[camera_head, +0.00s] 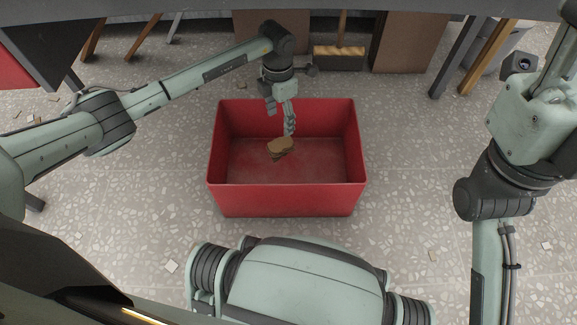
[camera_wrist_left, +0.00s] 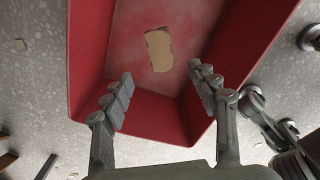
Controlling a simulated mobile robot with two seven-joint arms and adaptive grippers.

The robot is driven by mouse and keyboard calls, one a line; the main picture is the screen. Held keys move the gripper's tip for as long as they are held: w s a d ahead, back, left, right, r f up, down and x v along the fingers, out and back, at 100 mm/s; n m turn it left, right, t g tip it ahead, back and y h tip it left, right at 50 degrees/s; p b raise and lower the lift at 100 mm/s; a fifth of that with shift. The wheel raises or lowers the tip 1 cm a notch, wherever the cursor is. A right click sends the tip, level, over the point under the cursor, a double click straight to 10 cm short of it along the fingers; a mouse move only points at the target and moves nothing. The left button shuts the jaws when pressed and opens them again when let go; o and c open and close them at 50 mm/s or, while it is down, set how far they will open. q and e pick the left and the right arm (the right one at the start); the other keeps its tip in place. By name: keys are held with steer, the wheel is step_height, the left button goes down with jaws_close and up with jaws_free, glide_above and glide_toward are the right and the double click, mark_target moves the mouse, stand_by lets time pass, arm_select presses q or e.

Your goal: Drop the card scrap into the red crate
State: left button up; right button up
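The red crate (camera_head: 288,199) stands on the floor in front of me, open at the top. The card scrap (camera_head: 281,146) is a small tan piece within the crate's walls. It shows in the left wrist view (camera_wrist_left: 158,50) against the crate's red floor (camera_wrist_left: 120,40). A dark patch lies just under it; whether it rests fully on the crate floor I cannot tell. My left gripper (camera_head: 281,119) points down over the crate. In the left wrist view its fingers (camera_wrist_left: 161,76) are spread with nothing between them, apart from the scrap. My right gripper is not in view.
A broom (camera_head: 339,50) and brown boards (camera_head: 408,42) stand behind the crate. Wooden and dark legs (camera_head: 488,56) rise at the back right. Small pale chips (camera_head: 171,266) lie on the speckled floor. The floor on both sides of the crate is mostly free.

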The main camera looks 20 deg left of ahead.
arm_select(q)
steer(key=shift+r, duration=0.1)
step_height(320, 180, up, 7)
steer(key=shift+r, duration=0.15)
stand_by(0.5)
stand_by(0.3)
